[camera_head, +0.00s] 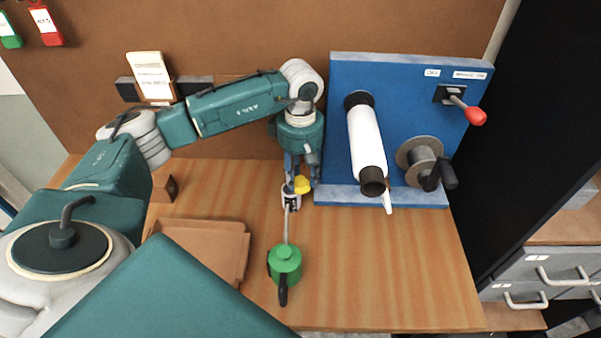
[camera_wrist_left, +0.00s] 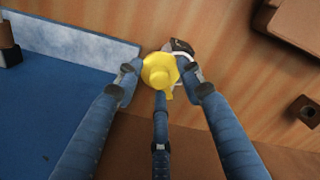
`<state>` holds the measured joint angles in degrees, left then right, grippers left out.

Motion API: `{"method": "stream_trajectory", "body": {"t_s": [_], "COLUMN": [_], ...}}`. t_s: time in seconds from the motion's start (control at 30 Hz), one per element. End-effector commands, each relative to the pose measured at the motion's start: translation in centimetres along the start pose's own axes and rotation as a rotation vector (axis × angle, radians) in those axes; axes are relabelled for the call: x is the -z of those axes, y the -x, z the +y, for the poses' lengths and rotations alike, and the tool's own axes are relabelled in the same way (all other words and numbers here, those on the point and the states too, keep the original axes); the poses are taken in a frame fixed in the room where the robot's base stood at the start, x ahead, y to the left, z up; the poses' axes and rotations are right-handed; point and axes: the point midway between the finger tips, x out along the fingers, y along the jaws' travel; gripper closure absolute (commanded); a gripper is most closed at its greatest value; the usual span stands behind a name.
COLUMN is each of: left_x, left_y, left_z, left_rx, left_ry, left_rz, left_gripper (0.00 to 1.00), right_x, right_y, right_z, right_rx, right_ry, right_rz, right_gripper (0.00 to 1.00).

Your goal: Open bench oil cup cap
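The yellow cap (camera_head: 302,184) belongs to a small oil cup (camera_head: 291,199) with a white label, standing on the bench at the foot of the blue panel. In the left wrist view the cap (camera_wrist_left: 159,71) lies in the middle, and a dark and white part of the cup (camera_wrist_left: 181,49) shows behind it. My left gripper (camera_head: 299,183) points down at the cup. Its fingers (camera_wrist_left: 163,78) are spread around the cap, one on each side and one below. I cannot tell whether they touch it. The right gripper is not in view.
A green oil can (camera_head: 285,263) stands in front of the cup, its spout pointing at it. The blue panel (camera_head: 408,75) carries a white roller (camera_head: 367,140), a crank and a red-knobbed lever (camera_head: 475,115). A brown tray (camera_head: 218,243) lies left; the front right bench is clear.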

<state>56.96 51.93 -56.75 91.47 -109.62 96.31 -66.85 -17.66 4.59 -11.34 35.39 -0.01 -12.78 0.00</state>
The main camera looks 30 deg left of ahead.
Motion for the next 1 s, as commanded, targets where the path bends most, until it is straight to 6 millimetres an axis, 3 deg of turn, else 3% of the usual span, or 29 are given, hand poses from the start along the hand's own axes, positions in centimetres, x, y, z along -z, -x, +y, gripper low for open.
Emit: {"method": "stream_trajectory", "body": {"t_s": [0.27, 0.5, 1.0], "left_x": [0.0, 0.0, -0.1], "left_y": [-0.2, -0.2, -0.4], "left_z": [0.0, 0.0, 0.5], "left_rx": [-0.001, -0.001, -0.003], "left_ry": [0.001, 0.001, 0.089], "left_rz": [0.000, 0.000, -0.001], "left_gripper": [0.62, 1.00, 1.00], "right_x": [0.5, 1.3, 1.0], "right_y": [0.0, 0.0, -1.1], "right_z": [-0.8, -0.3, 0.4], "right_rx": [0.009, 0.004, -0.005], "right_ry": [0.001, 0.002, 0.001], "right_rz": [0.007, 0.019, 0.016], "right_gripper": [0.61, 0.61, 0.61]}}
